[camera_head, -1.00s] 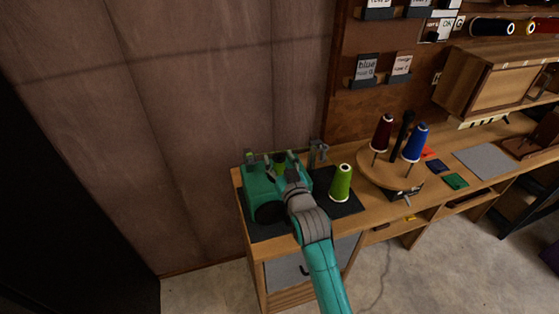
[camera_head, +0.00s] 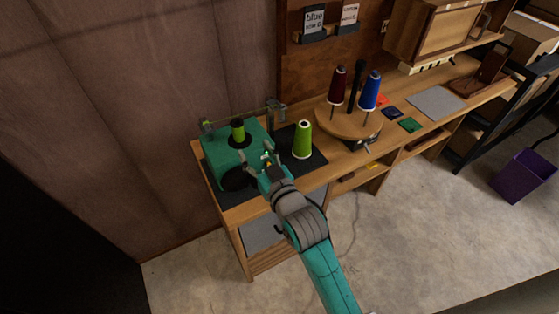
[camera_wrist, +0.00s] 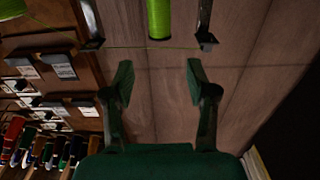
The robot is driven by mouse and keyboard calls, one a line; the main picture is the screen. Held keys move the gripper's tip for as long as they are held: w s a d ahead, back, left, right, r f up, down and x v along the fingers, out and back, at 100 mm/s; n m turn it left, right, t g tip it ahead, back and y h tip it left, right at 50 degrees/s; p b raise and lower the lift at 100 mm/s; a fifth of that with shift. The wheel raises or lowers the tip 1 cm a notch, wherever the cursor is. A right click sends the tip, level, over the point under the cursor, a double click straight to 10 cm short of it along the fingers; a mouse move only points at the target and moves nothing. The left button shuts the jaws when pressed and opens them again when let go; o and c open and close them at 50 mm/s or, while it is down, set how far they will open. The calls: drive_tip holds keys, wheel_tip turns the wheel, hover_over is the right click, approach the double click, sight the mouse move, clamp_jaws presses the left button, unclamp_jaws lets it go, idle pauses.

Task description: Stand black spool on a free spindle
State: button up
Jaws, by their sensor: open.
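My gripper (camera_head: 262,160) is open and empty in front of the teal machine (camera_head: 224,160) at the bench's left end. Its two spread fingers also show in the wrist view (camera_wrist: 160,80), with nothing between them. The round wooden stand (camera_head: 348,124) on the bench carries a maroon spool (camera_head: 338,88) and a blue spool (camera_head: 370,92), with a tall black post (camera_head: 355,85) between them. I cannot make out a bare spindle on it. The black spool is not clearly seen; several dark spools (camera_wrist: 66,153) hang in a row at the wrist view's lower left.
A bright green spool (camera_head: 302,140) stands on the dark mat beside the machine. A smaller green spool (camera_head: 238,131) sits on the machine, with thread stretched behind it. Coloured cards (camera_head: 410,125) and a grey mat (camera_head: 436,103) lie right of the stand. A purple bin (camera_head: 525,175) stands on the floor.

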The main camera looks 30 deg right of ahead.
drive_tip(key=shift+s+f, duration=0.1)
drive_tip(key=s+f+g, duration=0.1)
drive_tip(key=s+f, duration=0.4)
drive_tip(key=s, duration=0.5)
drive_tip(key=s+f+g, duration=0.1)
drive_tip(key=s+f, duration=0.5)
drive_tip(key=s, duration=0.4)
drive_tip(key=s+r+g, duration=0.1)
drive_tip(key=s+r, duration=0.1)
drive_tip(key=s, duration=1.9)
drive_tip(key=shift+s, duration=0.3)
drive_tip(key=shift+o, duration=0.5)
